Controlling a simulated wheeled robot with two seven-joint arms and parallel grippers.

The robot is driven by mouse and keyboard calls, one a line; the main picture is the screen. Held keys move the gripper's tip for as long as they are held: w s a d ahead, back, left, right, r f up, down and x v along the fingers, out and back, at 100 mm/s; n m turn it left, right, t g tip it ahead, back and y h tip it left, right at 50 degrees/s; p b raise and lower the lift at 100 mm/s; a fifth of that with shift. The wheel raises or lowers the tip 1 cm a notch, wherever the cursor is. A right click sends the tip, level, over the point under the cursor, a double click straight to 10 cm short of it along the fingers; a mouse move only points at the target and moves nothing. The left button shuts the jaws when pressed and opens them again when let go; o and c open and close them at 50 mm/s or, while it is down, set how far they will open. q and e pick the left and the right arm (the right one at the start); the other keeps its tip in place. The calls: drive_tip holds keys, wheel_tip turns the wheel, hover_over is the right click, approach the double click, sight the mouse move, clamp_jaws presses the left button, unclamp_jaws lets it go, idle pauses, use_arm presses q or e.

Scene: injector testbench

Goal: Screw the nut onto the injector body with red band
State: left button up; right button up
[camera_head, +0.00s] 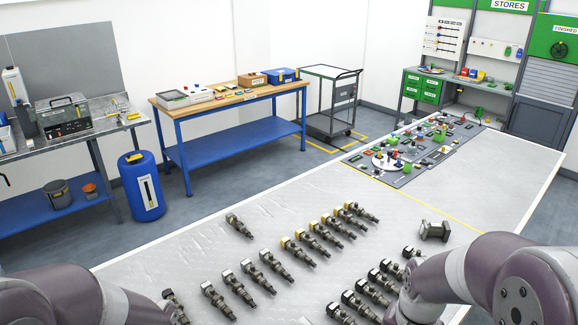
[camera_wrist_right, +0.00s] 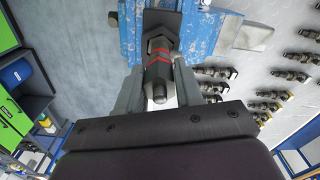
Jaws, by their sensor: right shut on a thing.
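In the right wrist view my right gripper (camera_wrist_right: 158,78) is shut on a dark injector body with red band (camera_wrist_right: 160,58). The body has a hex section near the vise, red rings, and a threaded tip towards the camera, between my fingers. Its far end meets the dark jaw plate of a blue vise (camera_wrist_right: 111,32); I cannot tell whether the vise clamps it. I cannot make out a separate nut. In the head view both my arms enter at the bottom corners, and neither gripper shows.
A tray of small coloured parts (camera_head: 405,178) is farther back.

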drive_tip(key=m, duration=0.5)
drive_tip(key=o, duration=1.1)
drive_tip(key=shift+o, duration=0.2)
drive_tip(key=shift+w, duration=0.1)
